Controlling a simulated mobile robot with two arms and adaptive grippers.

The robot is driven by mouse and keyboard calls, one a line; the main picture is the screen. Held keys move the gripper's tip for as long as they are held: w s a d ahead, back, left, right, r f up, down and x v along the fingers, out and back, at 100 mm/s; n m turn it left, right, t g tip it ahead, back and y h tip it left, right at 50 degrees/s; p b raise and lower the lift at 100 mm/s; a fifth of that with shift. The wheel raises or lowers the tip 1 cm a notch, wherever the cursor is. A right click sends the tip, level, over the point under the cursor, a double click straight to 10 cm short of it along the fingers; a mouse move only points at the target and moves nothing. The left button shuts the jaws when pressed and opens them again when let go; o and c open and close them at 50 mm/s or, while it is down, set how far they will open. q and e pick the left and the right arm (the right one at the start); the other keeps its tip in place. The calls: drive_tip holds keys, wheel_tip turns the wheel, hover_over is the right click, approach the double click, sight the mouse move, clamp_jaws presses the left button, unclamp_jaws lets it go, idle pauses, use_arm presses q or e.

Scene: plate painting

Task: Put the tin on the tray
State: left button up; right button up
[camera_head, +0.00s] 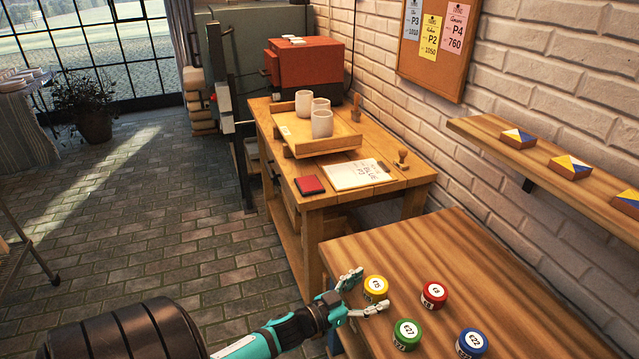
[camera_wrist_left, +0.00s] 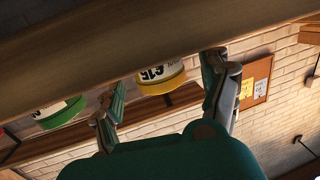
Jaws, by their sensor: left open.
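Several round tins with white labels stand on the near wooden table: a yellow tin (camera_head: 376,288), a red tin (camera_head: 434,294), a green tin (camera_head: 407,334) and a blue tin (camera_head: 471,343). My left gripper (camera_head: 371,291) is open, with its fingers spread at the yellow tin's left side. In the left wrist view the yellow tin (camera_wrist_left: 162,78) shows between the open fingers (camera_wrist_left: 164,84), and the green tin (camera_wrist_left: 62,112) is off to the left. I cannot tell if a finger touches the yellow tin. The wooden tray (camera_head: 340,142) lies on the farther table, holding several pale cups.
The farther table (camera_head: 385,188) also holds a clipboard (camera_head: 357,174), a red pad (camera_head: 309,185) and a stamp (camera_head: 402,159). A red box (camera_head: 308,62) stands behind the tray. A wall shelf (camera_head: 545,158) runs along the right. The near table's (camera_head: 440,245) back part is clear.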

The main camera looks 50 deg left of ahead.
use_arm(q)
drive_tip(key=f+b+v, duration=0.1)
drive_tip(key=v, duration=1.4)
drive_tip(key=s+f+n+g+y, duration=0.1)
drive_tip(key=s+f+g+y, duration=0.15)
drive_tip(key=f, duration=1.05)
drive_tip(key=s+f+n+g+y, duration=0.2)
drive_tip(key=s+f+g, duration=0.2)
drive_tip(key=f, duration=0.9)
drive_tip(key=s+d+f+m+g, duration=0.1)
drive_tip(key=s+d+f+g, duration=0.3)
drive_tip(key=s+f, duration=0.4)
wheel_tip(320, 180, down, 5)
drive_tip(key=shift+s+d+r, duration=0.1)
drive_tip(key=shift+s+d, duration=0.3)
drive_tip(key=shift+d, duration=0.1)
drive_tip(key=shift+o, duration=0.3)
drive_tip(key=s+d+f+m+g, duration=0.1)
drive_tip(key=s+d+f+g, duration=0.1)
drive_tip(key=s, duration=0.4)
drive_tip(key=s+d+f+m+g+h, duration=0.1)
drive_tip(key=s+d+f+g, duration=0.2)
drive_tip(key=s+d+f, duration=0.2)
drive_tip(key=shift+s+d+f, duration=0.2)
drive_tip(key=shift+s+d, duration=0.15)
drive_tip(key=shift+s, duration=0.15)
drive_tip(key=shift+g, duration=0.25)
